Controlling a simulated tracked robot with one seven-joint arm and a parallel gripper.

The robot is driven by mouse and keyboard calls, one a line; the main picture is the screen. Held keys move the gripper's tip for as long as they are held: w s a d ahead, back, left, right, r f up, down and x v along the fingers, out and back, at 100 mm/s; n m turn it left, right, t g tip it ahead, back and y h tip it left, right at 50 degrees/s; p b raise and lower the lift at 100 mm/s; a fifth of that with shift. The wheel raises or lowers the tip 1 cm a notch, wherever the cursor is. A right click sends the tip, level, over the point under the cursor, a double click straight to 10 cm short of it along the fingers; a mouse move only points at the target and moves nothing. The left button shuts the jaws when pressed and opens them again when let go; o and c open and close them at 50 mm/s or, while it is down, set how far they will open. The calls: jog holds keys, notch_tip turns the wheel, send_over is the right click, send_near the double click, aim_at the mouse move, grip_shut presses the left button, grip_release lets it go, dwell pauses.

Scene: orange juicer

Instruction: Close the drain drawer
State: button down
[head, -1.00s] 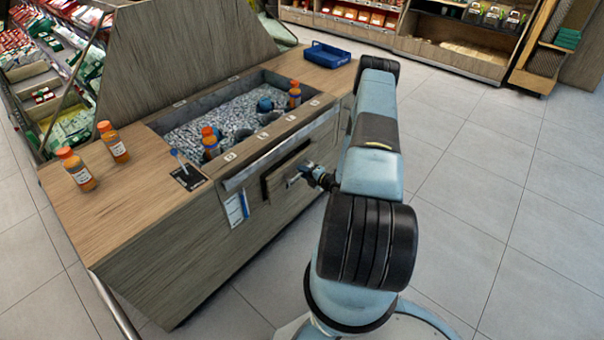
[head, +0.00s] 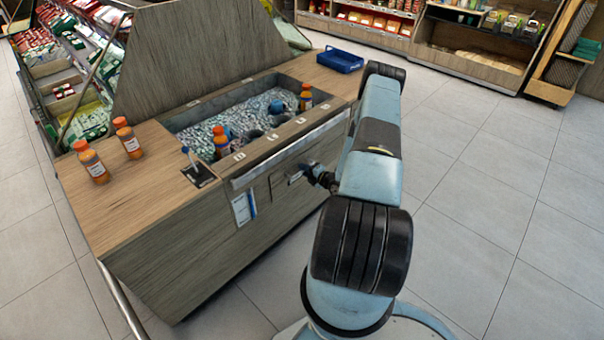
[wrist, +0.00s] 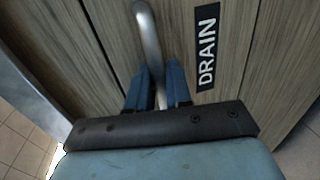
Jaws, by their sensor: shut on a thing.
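The drain drawer (head: 284,189) is a small wood-fronted drawer in the counter's front, below the metal rail. Its front looks about flush with the counter, with no wide gap showing. Its metal handle (head: 294,179) faces my arm. My gripper (head: 309,174) is at the handle, partly hidden by my arm. In the wrist view my blue fingers (wrist: 159,88) are shut on the handle (wrist: 148,32), which runs between them. The black DRAIN label (wrist: 207,46) is on the wood just right of the fingers.
The wooden counter (head: 110,205) holds an ice bin (head: 244,115) with orange bottles in it. Two juice bottles (head: 91,162) stand at the left, and a blue tray (head: 340,60) at the back right. The tiled floor to the right is clear.

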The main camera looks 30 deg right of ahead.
jog(key=shift+w, duration=0.15)
jog(key=c, duration=1.2)
grip_release()
jog(key=shift+w+a+f, duration=0.1)
jog(key=shift+w+f, duration=0.05)
jog(key=shift+c, duration=0.2)
jog(key=shift+s+d, duration=0.2)
jog(key=shift+s, duration=0.25)
jog(key=v, duration=1.3)
